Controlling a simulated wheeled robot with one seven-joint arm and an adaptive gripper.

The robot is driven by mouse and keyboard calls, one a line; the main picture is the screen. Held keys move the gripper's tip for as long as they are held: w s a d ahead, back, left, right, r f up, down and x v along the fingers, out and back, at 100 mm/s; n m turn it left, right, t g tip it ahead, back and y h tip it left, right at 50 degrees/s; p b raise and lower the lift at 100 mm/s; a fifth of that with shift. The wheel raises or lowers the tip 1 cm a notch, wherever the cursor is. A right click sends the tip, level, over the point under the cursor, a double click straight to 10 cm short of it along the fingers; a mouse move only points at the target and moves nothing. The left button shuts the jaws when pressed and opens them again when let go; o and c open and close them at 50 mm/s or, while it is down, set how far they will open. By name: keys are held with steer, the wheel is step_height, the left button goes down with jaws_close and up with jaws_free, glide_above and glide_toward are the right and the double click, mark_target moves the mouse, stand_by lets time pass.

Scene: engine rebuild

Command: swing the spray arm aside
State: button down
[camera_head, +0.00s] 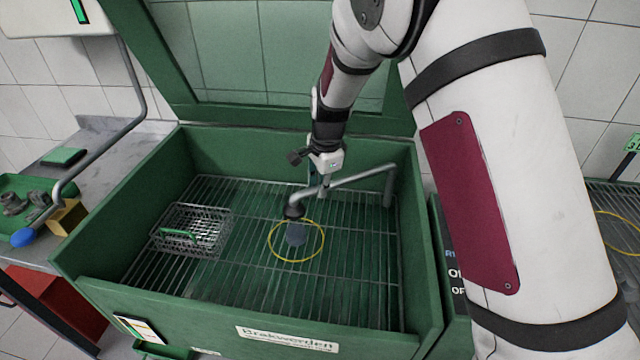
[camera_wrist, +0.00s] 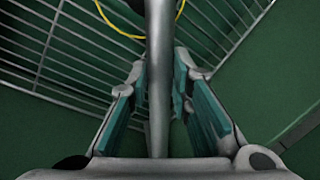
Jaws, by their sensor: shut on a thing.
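The spray arm (camera_head: 358,177) is a bent grey pipe in the green wash basin. It runs from an upright post at the basin's right side to a dark nozzle (camera_head: 294,210) over the middle of the grate. My gripper (camera_head: 323,184) is at the pipe, between the nozzle and the post. In the wrist view the pipe (camera_wrist: 160,50) passes between the two teal-padded fingers (camera_wrist: 162,85), and my gripper is shut on it. The exact contact of the pads is hard to see.
A wire basket (camera_head: 184,240) with a green handle stands on the grate's left part. A yellow ring (camera_head: 271,250) marks the grate below the nozzle. The basin's green walls (camera_head: 424,230) surround the grate, and its lid (camera_head: 180,60) stands open behind. A side table (camera_head: 100,140) is at left.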

steer(key=shift+s, duration=0.15)
steer(key=s+d+n+g+y+p, duration=0.1)
steer(key=s+d+n, duration=0.8)
steer(key=s+d, duration=0.3)
steer(key=shift+d+n+p, duration=0.3)
steer(key=shift+d, duration=0.7)
steer(key=c, duration=1.4)
jaws_free()
steer(key=shift+c, duration=0.2)
steer(key=shift+r, duration=0.15)
